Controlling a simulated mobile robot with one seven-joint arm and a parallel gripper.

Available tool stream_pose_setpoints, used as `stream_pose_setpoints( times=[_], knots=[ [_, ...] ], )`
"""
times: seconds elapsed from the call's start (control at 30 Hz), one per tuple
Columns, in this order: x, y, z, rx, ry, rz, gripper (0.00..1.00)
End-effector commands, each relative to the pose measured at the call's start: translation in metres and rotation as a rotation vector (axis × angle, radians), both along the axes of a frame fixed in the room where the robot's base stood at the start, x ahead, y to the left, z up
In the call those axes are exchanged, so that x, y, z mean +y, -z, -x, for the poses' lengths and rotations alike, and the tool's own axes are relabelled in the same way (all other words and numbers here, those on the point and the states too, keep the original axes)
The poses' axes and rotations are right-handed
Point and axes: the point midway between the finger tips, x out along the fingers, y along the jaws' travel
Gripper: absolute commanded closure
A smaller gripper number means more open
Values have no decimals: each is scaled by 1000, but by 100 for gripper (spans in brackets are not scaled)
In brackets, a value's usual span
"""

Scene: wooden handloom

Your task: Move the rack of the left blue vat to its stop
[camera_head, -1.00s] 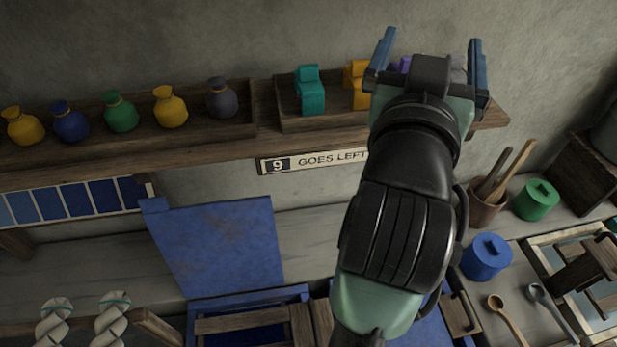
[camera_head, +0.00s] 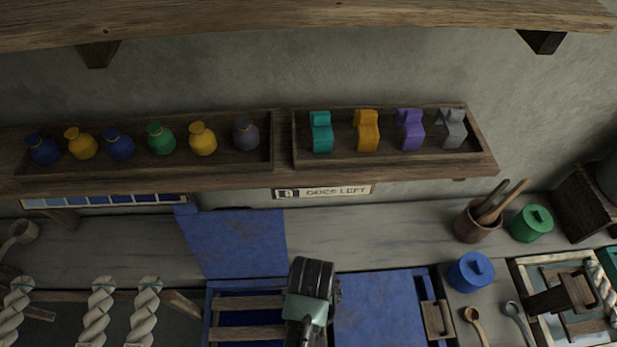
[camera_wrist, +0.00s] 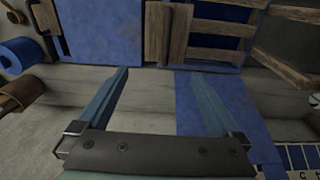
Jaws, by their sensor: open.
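The left blue vat (camera_head: 209,312) stands open at the bottom middle of the head view, its blue lid (camera_head: 235,245) raised behind it. Its wooden rack (camera_head: 248,302) lies across the dark blue opening as pale slats. In the wrist view, which is turned round, the rack (camera_wrist: 222,28) is at the upper right and the raised lid (camera_wrist: 245,112) below it. My gripper (camera_wrist: 160,72) is open and empty, its fingers apart from the rack and pointing toward the wood between the vats. In the head view my arm covers the rack's right end; the fingers are hidden there.
The neighbouring blue vat (camera_head: 380,308) has its lid flat. A blue pot (camera_head: 470,271), green pot (camera_head: 531,223) and tool cup (camera_head: 478,221) stand to the right. A shelf (camera_head: 250,178) with jars and coloured blocks runs behind, over a "GOES LEFT" sign (camera_head: 322,192). White skeins (camera_head: 97,312) hang at left.

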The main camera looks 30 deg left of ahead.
Motion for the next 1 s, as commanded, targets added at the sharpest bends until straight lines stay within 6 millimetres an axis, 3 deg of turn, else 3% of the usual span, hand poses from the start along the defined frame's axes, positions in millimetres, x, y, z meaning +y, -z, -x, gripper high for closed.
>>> stream_pose_setpoints(
  times=[0.17, 0.47, 0.83, 1.0],
  knots=[
    [-5, 13, 22, 65, -24, 26, 0],
    [-5, 44, 22, 68, -24, 26, 0],
    [-4, 103, 21, 63, -24, 25, 0],
    [-4, 96, 21, 62, -23, 25, 0]
  ],
)
